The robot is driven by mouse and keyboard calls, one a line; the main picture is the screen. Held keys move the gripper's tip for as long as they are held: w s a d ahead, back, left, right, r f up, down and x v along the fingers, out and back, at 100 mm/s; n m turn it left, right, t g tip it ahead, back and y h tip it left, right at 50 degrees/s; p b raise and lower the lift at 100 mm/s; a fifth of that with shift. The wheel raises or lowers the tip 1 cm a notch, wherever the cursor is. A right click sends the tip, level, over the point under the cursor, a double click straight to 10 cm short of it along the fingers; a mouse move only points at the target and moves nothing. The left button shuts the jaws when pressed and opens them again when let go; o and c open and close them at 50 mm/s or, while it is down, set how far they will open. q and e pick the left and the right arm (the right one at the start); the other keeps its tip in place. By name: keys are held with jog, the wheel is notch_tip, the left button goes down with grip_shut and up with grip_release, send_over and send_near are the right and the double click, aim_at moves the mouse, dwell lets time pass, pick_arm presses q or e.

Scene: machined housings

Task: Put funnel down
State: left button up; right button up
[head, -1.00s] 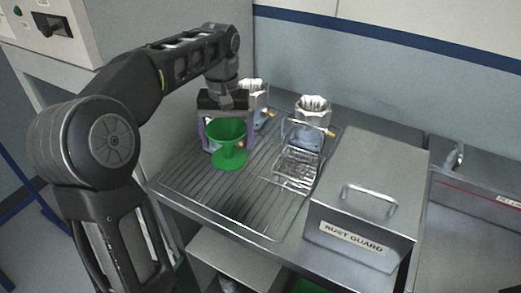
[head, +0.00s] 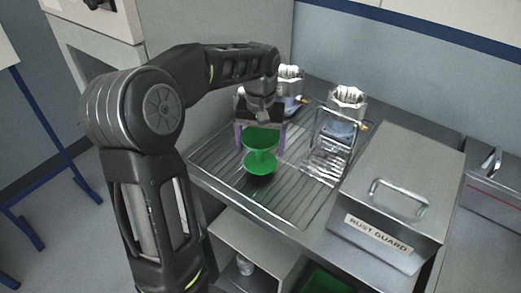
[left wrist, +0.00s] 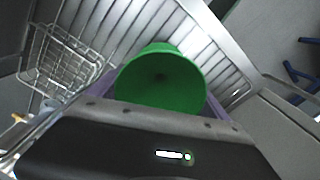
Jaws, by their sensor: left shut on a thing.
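The green funnel (head: 261,139) is upright, with its wide mouth up and a round green foot below. My left gripper (head: 260,128) is shut on it, one finger on each side of the cup. The funnel is over the ribbed metal drain board (head: 215,160); a dark shadow lies just below its foot, and I cannot tell whether the foot touches. In the left wrist view the funnel's mouth (left wrist: 160,82) faces the camera between the fingers and hides the foot. My right gripper is not in view.
A wire rack (head: 330,155) stands right of the funnel, also seen in the left wrist view (left wrist: 62,60). Two machined housings (head: 346,103) (head: 290,78) stand behind. A metal box labelled RUST GUARD (head: 405,180) is at the right. The board's front part is bare.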

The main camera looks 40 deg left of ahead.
pick_arm(q)
notch_tip(320, 180, down, 2)
jog(key=shift+f, duration=0.2)
jog(key=shift+f, duration=0.1)
jog(key=o, duration=1.3)
jog(key=shift+c, duration=0.2)
